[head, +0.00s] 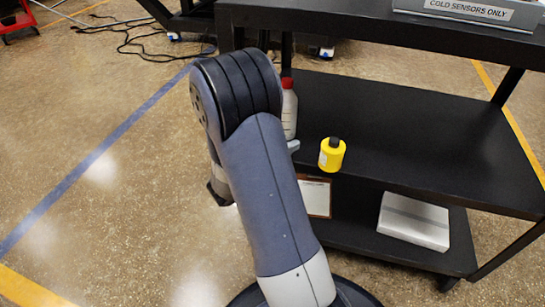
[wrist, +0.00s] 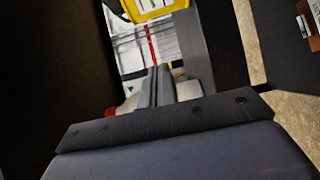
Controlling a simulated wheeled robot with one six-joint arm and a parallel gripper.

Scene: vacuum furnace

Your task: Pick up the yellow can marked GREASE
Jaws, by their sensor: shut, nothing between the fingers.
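The yellow can (head: 331,156) with a black cap stands upright on the middle shelf of a black cart, near its front edge. Its marking is too small to read. My arm crosses the head view just left of it, and a small grey part beside the can may be my gripper's tip. In the wrist view my gripper (wrist: 158,86) has its fingers together with nothing between them. A yellow thing with a white label (wrist: 152,8) shows at the top of the wrist view; I cannot tell whether it is the can.
A white bottle with a red cap (head: 289,108) stands left of the can, partly behind my arm. The black cart (head: 420,130) has a shelf above, with a sign reading COLD SENSORS ONLY (head: 470,10). A clipboard (head: 315,198) and a white box (head: 414,220) lie below.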

